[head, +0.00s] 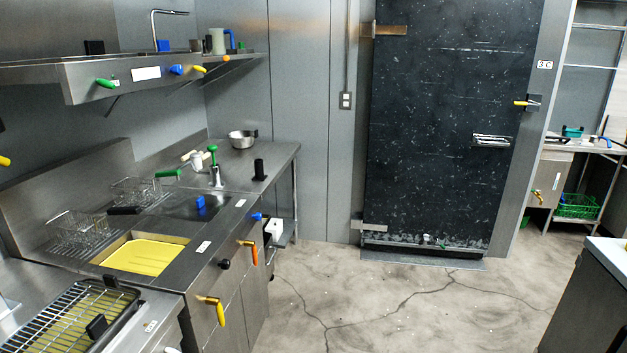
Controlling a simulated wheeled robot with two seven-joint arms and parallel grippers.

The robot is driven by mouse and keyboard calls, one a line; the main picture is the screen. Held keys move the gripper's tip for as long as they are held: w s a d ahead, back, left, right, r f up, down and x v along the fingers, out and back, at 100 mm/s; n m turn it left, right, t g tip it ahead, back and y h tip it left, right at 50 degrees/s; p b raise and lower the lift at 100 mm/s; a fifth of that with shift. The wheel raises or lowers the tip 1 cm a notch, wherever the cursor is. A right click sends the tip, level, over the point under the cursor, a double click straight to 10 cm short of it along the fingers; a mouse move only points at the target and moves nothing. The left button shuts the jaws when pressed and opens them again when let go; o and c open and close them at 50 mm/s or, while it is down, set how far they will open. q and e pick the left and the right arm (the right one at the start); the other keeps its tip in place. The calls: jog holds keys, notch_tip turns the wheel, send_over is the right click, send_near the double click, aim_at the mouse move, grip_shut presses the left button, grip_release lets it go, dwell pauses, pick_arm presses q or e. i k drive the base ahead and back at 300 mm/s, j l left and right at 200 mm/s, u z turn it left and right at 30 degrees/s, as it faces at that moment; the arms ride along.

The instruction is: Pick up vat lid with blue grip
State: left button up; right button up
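A blue grip (200,202) stands up from a flat grey metal lid (182,207), which appears to be the vat lid. It lies in the steel counter on the left, behind the vat of yellow oil (145,255). The lid looks level and seated over its opening. Neither of my grippers shows in the head view.
Wire fry baskets (80,232) with black and green handles stand left of the lid. A green-topped pump (214,170) and a steel bowl (242,139) are behind it. A shelf (115,78) overhangs the counter's back. The floor (390,310) to the right is clear.

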aim_at(182, 205)
jog(key=i+l, duration=0.15)
jog(key=i, duration=1.55)
jog(key=j+u, duration=0.05)
jog(key=j, duration=0.05)
